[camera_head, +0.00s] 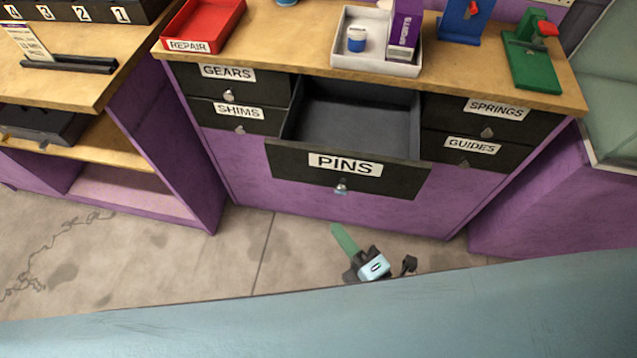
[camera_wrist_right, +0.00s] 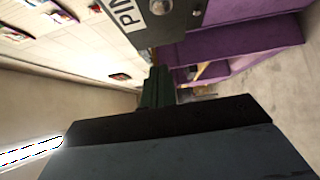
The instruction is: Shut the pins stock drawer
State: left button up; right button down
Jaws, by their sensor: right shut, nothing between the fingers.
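The pins drawer (camera_head: 395,179) is pulled well out of the purple cabinet, and its inside looks empty. Its dark front carries a white PINS label and a small metal knob (camera_head: 341,188). My right gripper (camera_head: 341,235) is below and in front of the drawer front, apart from it in the head view, with its green fingers shut and empty. In the right wrist view the drawer front (camera_wrist_right: 183,20) is at the top, beyond the shut fingers (camera_wrist_right: 157,84). My left gripper is in neither view.
Gears (camera_head: 265,88), shims, springs (camera_head: 460,108) and guides drawers flank the pins drawer and are closed. The worktop (camera_head: 290,55) above holds a red repair tray (camera_head: 203,22), a white tray (camera_head: 375,68) and a green stand (camera_head: 532,62). Bare floor lies before the cabinet.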

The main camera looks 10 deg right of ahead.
send_near(309, 171)
jog(key=w+a, duration=0.2)
jog(key=a, duration=0.2)
jog(key=shift+w+d, duration=0.3)
jog(key=shift+w, duration=0.75)
jog(key=shift+w+d, duration=0.2)
jog(key=shift+w, duration=0.4)
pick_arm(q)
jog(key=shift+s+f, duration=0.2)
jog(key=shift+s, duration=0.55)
